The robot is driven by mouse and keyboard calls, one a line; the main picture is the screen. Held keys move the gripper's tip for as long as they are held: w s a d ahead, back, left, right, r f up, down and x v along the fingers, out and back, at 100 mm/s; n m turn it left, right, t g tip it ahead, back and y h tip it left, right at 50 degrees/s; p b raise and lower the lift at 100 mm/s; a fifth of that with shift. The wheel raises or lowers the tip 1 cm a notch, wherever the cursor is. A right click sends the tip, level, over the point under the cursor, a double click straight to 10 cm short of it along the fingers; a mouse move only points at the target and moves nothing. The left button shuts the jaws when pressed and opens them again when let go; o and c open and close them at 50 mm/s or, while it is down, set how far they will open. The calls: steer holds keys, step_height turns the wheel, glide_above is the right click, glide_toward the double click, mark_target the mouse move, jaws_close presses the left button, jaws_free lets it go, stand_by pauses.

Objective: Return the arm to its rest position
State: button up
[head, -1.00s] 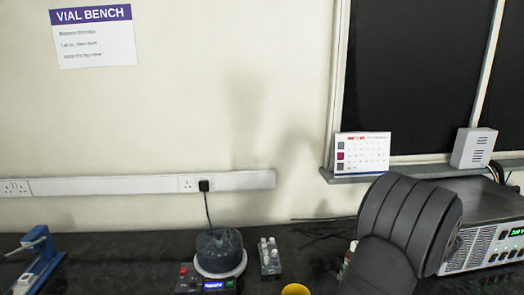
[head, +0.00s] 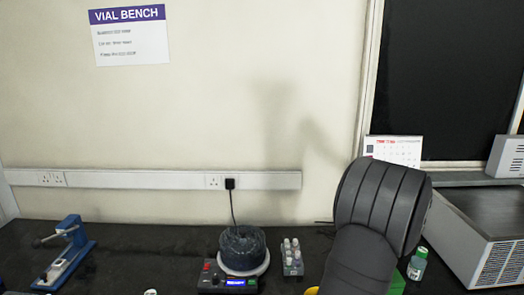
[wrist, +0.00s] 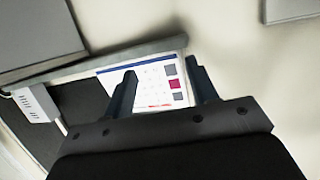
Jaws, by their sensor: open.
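My arm shows in the head view as a thick black ribbed link at the right, in front of the bench; its gripper end is out of that picture. In the wrist view my gripper (wrist: 162,88) has its two dark fingers apart, with nothing between them. Behind the fingers, the wall calendar (wrist: 150,85) shows, tilted in the picture and apart from them.
The dark bench (head: 130,262) carries a blue clamp device (head: 68,250), a round stirrer-like unit (head: 243,250), a rack of small vials (head: 291,258), a green-labelled bottle (head: 418,264) and a grey instrument (head: 480,235). Bench left of the round unit is mostly clear.

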steer(key=w+a+n+y, duration=0.1)
steer(key=w+a, duration=0.2)
steer(key=a, duration=0.7)
steer(key=w+a+n+y, duration=0.1)
steer(key=w+a+y, duration=0.1)
steer(key=a, duration=0.7)
steer(key=shift+w+a+r, duration=0.3)
steer(key=shift+w+a, duration=0.1)
steer(key=shift+w, duration=0.25)
steer(key=s+d+m+h, duration=0.1)
steer(key=s+d, duration=0.2)
steer(key=d, duration=0.7)
steer(key=s+d+m+h, duration=0.1)
steer(key=s+d+h, duration=0.1)
steer(key=d, duration=0.8)
steer(key=shift+s+f, duration=0.35)
steer(key=shift+s, duration=0.35)
